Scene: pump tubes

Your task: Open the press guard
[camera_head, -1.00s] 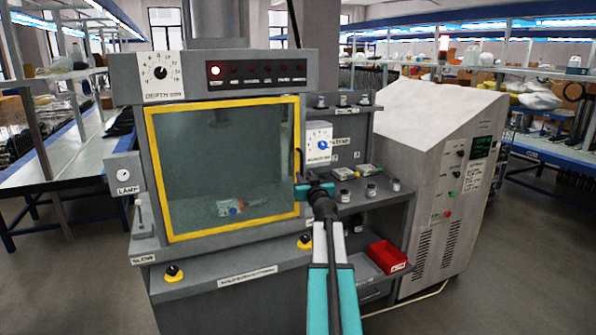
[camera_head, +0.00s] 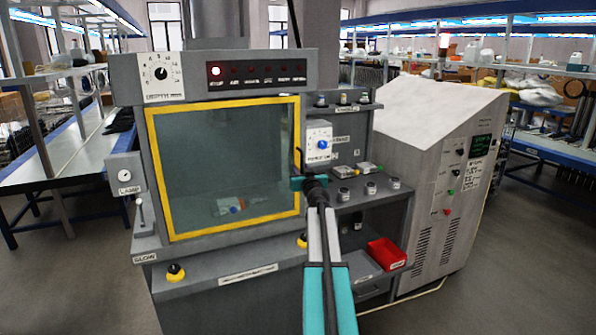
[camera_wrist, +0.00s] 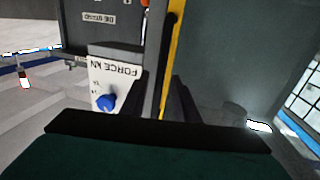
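The press guard (camera_head: 223,236) is a clear panel in a yellow frame on the front of the grey press. It looks closed. Its dark handle (camera_head: 298,158) is on the right side of the frame, and in the wrist view a dark bar (camera_wrist: 174,25) runs along the yellow edge. My gripper (camera_head: 300,179) is at the guard's lower right edge, by the handle. In the wrist view my gripper (camera_wrist: 160,100) has its fingers apart, either side of the yellow edge. Whether they touch the handle is hidden.
A force dial box (camera_head: 319,143) with a blue knob sits just right of the guard and close to my gripper. Shelves with small jars (camera_head: 371,188) and a red bin (camera_head: 387,254) are further right. A grey control cabinet (camera_head: 440,170) stands beyond.

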